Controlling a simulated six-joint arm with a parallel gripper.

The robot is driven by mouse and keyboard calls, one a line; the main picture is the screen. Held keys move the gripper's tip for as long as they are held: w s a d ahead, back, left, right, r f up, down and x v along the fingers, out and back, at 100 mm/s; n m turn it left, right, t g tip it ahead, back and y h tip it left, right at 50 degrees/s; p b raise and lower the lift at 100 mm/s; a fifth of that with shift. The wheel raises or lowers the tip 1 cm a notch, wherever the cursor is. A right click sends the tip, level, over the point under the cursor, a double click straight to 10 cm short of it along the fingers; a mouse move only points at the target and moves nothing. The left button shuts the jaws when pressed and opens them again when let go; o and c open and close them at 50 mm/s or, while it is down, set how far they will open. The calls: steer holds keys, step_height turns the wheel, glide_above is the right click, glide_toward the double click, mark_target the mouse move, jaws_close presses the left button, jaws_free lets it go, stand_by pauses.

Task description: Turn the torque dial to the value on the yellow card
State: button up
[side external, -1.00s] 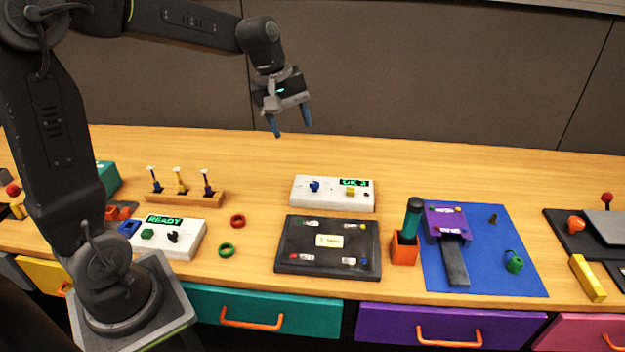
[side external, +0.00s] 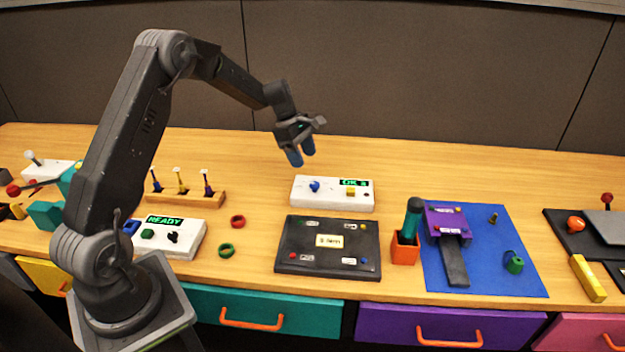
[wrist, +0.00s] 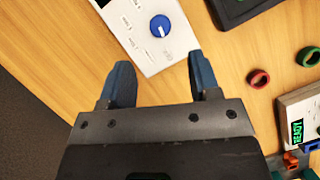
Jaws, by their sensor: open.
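A blue dial (side external: 314,186) with a white pointer mark sits on a white box (side external: 333,203) near the table's middle. In the wrist view the blue dial (wrist: 160,26) shows beyond my fingertips, with small printed labels beside it on the box (wrist: 175,52). A pale yellow card (side external: 328,241) lies on a black tray (side external: 299,268) in front of the box; its print is too small to read surely. My gripper (side external: 301,158) is open and empty, above and behind the box, apart from the dial. Both fingers of my gripper (wrist: 159,62) show spread in the wrist view.
A white READY panel (side external: 187,247), red ring (side external: 238,221) and green ring (side external: 226,250) lie left. An orange holder (side external: 404,252) with a teal-handled tool stands right. Table behind the box is clear.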

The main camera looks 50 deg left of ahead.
mark_target(314, 183)
steer(key=x, duration=0.8)
steer(key=c, duration=0.9)
